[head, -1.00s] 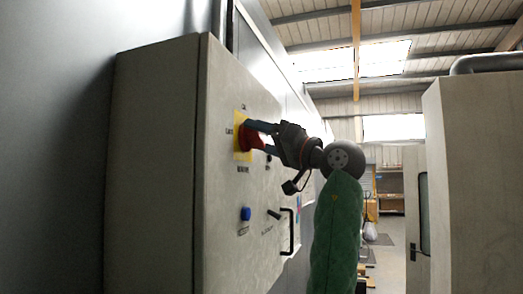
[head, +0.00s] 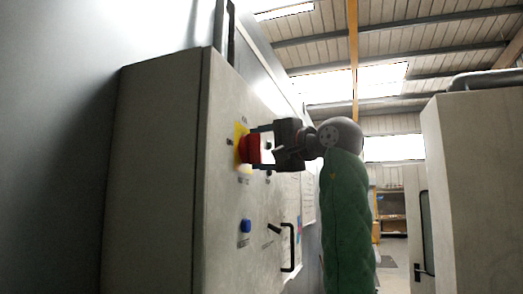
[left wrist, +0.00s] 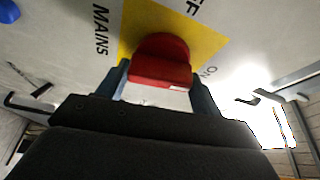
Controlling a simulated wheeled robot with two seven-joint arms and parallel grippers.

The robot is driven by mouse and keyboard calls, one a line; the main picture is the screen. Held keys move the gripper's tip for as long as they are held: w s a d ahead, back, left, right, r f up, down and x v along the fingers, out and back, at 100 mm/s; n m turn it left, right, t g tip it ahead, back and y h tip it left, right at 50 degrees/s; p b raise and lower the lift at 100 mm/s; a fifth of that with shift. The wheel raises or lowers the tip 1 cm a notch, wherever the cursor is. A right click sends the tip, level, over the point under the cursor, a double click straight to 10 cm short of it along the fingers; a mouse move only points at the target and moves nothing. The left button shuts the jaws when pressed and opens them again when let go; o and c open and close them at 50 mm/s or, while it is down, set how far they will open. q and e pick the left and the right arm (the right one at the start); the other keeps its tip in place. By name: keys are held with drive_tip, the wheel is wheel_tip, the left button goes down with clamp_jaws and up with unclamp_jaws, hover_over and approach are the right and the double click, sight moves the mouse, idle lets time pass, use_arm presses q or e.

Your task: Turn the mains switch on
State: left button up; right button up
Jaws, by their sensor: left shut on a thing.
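The mains switch (head: 252,149) is a red knob on a yellow plate (head: 238,134) on the front of a grey cabinet. In the left wrist view the red knob (left wrist: 161,60) sits on the yellow plate (left wrist: 207,42), with the word MAINS beside it and the letters ON near the plate's corner. My left gripper (head: 259,149) is at the knob, with one finger on each side of it. It is shut on the knob. The knob's far side is hidden. My right gripper is not in view.
Below the switch the cabinet (head: 222,220) carries a blue button (head: 246,226), a small black lever (head: 274,229) and a black pull handle (head: 288,247). A pale cabinet (head: 472,190) stands at the right. Open floor shows between them.

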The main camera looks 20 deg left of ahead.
use_arm(q)
drive_tip(key=shift+r+m+h, duration=0.1)
drive_tip(key=shift+m+h, duration=0.2)
drive_tip(key=shift+m, duration=0.5)
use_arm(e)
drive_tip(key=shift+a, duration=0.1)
use_arm(q)
drive_tip(key=o, duration=1)
drive_tip(key=shift+w, duration=0.1)
drive_tip(key=shift+d, duration=0.15)
drive_tip(key=shift+b+v, duration=1.8)
drive_tip(key=shift+v, duration=2.05)
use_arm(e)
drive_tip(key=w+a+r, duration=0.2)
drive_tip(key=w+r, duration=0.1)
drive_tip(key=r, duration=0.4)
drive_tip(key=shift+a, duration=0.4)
